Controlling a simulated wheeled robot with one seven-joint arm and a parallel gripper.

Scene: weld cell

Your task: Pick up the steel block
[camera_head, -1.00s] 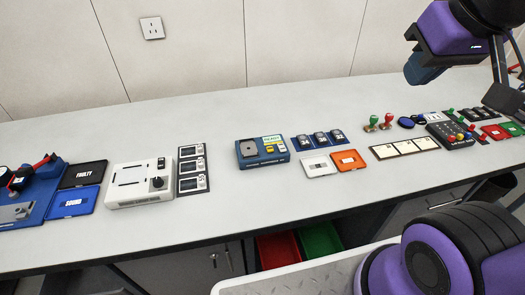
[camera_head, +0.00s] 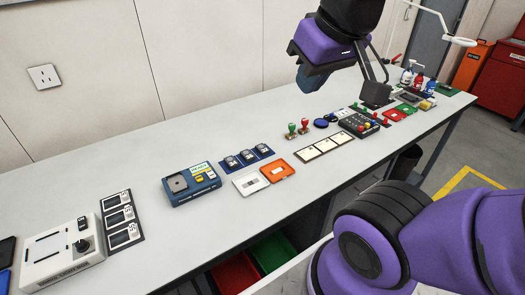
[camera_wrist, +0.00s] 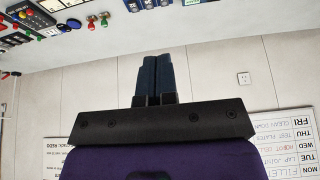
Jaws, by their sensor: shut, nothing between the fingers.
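My gripper (camera_head: 311,80) hangs above the far side of the bench, well clear of the objects. In the wrist view its two dark blue fingers (camera_wrist: 155,66) are together with nothing between them. I cannot make out a steel block for certain in either current view. A blue box (camera_head: 191,189) with a grey square on its top lies on the bench, left of the gripper; I cannot tell whether that square is a separate piece.
The long grey bench (camera_head: 160,150) holds a white device (camera_head: 60,259), an orange tray (camera_head: 277,170), red and green stamps (camera_head: 304,125) and a black button box (camera_head: 360,124). Red (camera_head: 236,274) and green bins sit below. A red cabinet (camera_head: 498,75) stands at the far right.

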